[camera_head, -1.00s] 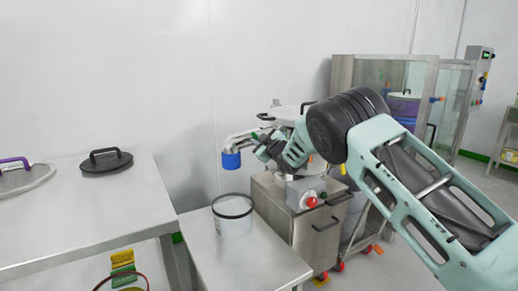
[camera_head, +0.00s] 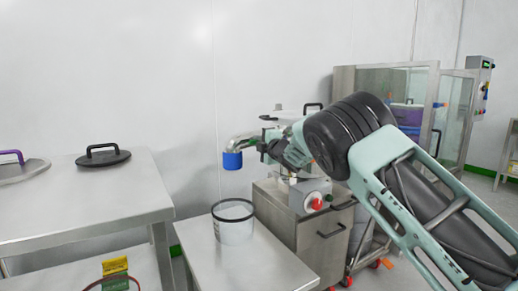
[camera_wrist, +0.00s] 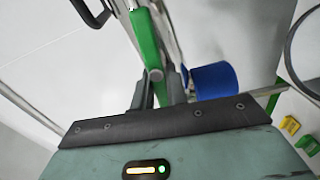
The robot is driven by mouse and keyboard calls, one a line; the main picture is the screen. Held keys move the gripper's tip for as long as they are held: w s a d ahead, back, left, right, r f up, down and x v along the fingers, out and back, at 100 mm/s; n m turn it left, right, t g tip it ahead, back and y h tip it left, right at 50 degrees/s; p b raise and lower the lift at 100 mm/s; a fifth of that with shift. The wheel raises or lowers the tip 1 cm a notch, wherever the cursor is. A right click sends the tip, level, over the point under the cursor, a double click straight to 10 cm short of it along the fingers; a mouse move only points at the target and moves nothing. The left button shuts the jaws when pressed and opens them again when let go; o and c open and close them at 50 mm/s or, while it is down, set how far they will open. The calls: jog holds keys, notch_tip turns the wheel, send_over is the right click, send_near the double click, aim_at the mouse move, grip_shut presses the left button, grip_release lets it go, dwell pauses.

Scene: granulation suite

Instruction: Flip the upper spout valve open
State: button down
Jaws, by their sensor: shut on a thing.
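The upper spout is a bent steel pipe (camera_head: 243,139) with a blue end (camera_head: 232,160), sticking out to the left from the machine. In the wrist view the blue end (camera_wrist: 213,80) is just right of my fingers. A green valve handle (camera_wrist: 145,40) runs down between the fingers of my gripper (camera_wrist: 160,92). My gripper is shut on this handle, and the fingertips partly hide its lower end. In the head view my gripper (camera_head: 266,147) is beside the spout, and my wrist hides most of the valve.
A clear bucket with a black rim (camera_head: 233,222) stands on a low steel table (camera_head: 205,262) below the spout. A steel cabinet with a red knob (camera_head: 317,204) is under my arm. A black lid (camera_head: 103,156) lies on the left table (camera_head: 70,205).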

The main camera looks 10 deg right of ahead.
jog(key=shift+f+n+b, duration=0.1)
jog(key=shift+n+b, duration=0.2)
jog(key=shift+n, duration=0.2)
jog(key=c, duration=1.4)
grip_release()
jog(key=shift+s, duration=0.1)
jog(key=p+v, duration=0.1)
jog(key=v, duration=1.6)
jog(key=shift+s, duration=0.1)
